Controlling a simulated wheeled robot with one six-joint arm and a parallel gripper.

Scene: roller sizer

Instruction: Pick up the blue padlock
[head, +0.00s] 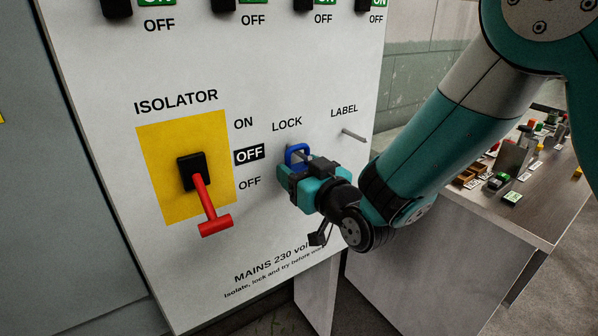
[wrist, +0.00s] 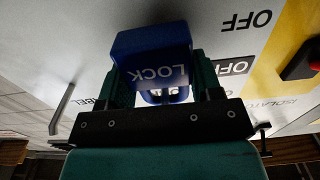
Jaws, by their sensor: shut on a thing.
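The blue padlock (head: 297,152) is at the white panel, just below the word LOCK in the head view. My gripper (head: 297,167) is shut on it. In the wrist view the padlock's blue body (wrist: 150,48) sits between my two dark green fingers, with the word LOCK upside down on it. Part of the padlock is hidden behind the gripper in the head view. I cannot tell whether it touches the panel or hangs on a peg there.
The isolator's red handle (head: 206,205) slants downward on a yellow plate (head: 155,160) left of my gripper. A bare metal peg (head: 354,135) sticks out below LABEL on the right. A workbench (head: 545,195) with several small items stands at the right.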

